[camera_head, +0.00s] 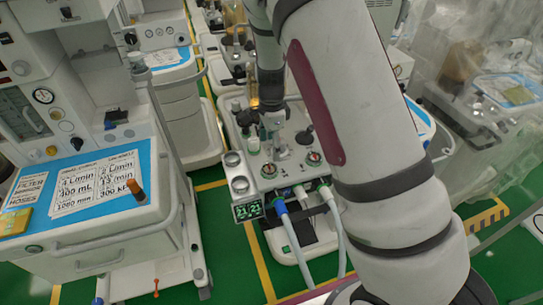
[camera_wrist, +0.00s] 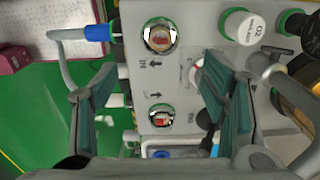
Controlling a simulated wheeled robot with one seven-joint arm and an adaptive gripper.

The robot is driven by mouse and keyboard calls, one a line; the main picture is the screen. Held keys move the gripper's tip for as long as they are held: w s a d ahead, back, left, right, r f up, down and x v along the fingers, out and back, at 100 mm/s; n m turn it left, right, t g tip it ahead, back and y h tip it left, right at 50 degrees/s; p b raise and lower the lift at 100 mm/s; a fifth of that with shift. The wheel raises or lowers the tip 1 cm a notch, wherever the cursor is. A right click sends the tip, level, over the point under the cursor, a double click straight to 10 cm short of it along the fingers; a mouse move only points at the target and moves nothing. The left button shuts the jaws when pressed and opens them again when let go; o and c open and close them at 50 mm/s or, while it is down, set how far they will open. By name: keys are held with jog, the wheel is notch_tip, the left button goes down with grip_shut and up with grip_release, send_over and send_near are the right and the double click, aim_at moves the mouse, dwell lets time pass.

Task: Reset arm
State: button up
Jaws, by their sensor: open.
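My gripper (camera_wrist: 158,85) is open and empty in the wrist view, with one finger on each side of the picture. It hangs over the light grey top panel (camera_wrist: 185,75) of an anaesthesia cart. Two round green-rimmed ports (camera_wrist: 160,37) (camera_wrist: 162,115) with arrows beside them show between the fingers. In the head view my arm reaches down from the top, and the dark gripper (camera_head: 272,100) is over the middle cart (camera_head: 240,187). Its fingertips are small there, and whether they touch anything cannot be told.
A white-capped canister (camera_wrist: 238,26) is close to the right finger. Another cart with a blue top (camera_head: 85,190) stands left. Plastic-covered equipment (camera_head: 480,85) stands right. Green floor shows between.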

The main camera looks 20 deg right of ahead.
jog(key=shift+r, duration=1.8)
jog(key=s+a+r+n+t+y, duration=0.1)
jog(key=s+r+n, duration=0.4)
jog(key=r, duration=0.4)
jog(key=s+a+r+n+t+y, duration=0.15)
jog(key=s+r+n, duration=0.25)
jog(key=s+r, duration=0.45)
jog(key=s+d+r+n+t+h, duration=0.1)
jog(key=s+r+n, duration=0.3)
jog(key=s, duration=0.3)
jog(key=s+d+r+n+t+h, duration=0.1)
jog(key=s+r+n+t, duration=0.1)
jog(key=s+n, duration=0.3)
jog(key=shift+s+r, duration=0.85)
jog(key=shift+s, duration=0.6)
jog(key=shift+h, duration=0.25)
